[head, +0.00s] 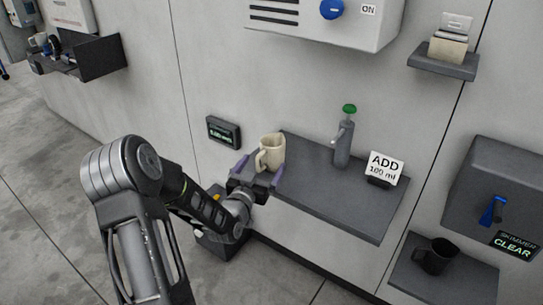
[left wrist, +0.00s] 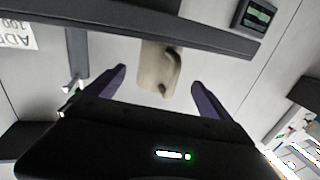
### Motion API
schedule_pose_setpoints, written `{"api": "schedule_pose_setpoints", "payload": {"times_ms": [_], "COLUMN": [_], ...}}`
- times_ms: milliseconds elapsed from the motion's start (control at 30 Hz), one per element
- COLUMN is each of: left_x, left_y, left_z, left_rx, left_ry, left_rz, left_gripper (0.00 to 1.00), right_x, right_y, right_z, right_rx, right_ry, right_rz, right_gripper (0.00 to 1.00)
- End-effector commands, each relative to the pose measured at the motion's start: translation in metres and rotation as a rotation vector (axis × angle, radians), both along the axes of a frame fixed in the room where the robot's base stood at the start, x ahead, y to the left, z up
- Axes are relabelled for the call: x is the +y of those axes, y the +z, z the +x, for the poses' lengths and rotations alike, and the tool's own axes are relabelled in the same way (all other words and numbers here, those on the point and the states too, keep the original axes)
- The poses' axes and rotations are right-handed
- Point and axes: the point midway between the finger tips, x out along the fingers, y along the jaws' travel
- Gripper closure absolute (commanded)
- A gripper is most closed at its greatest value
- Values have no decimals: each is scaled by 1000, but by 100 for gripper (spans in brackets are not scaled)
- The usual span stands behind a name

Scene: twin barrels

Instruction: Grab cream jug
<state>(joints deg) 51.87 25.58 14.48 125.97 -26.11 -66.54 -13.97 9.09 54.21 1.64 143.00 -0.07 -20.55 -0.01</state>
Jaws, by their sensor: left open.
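The cream jug (head: 272,147) stands at the left end of a grey wall shelf, its handle towards the front left. My left gripper (head: 263,171) is open, with a purple finger on either side of the jug in the head view. In the left wrist view the jug (left wrist: 158,70) shows between and beyond the two open fingers (left wrist: 158,84), with its handle on the right side. I cannot tell whether either finger touches it. My right gripper is not in view.
The grey shelf (head: 335,190) also bears a grey bottle with a green top (head: 343,140) and an "ADD 100 ml" sign (head: 385,166). A small display (head: 223,131) is on the wall left of the jug. A dark mug (head: 436,256) stands on a lower shelf at right.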

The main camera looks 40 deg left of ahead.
Motion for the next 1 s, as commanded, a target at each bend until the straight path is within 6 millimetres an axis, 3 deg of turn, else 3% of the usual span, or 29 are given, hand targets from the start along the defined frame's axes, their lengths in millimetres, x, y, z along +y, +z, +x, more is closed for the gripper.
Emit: {"api": "schedule_pose_setpoints", "payload": {"times_ms": [333,667,1000], "left_x": [6,7,17], "left_y": [0,0,-1], "left_z": [25,27,68], "left_rx": [1,1,0], "left_ry": [-1,-1,0], "left_rz": [0,0,-1], "left_gripper": [6,6,6], "right_x": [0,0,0], "right_y": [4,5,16], "right_z": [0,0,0], "right_rx": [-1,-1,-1], "right_ry": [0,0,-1], "right_rz": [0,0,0], "right_gripper": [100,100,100]}}
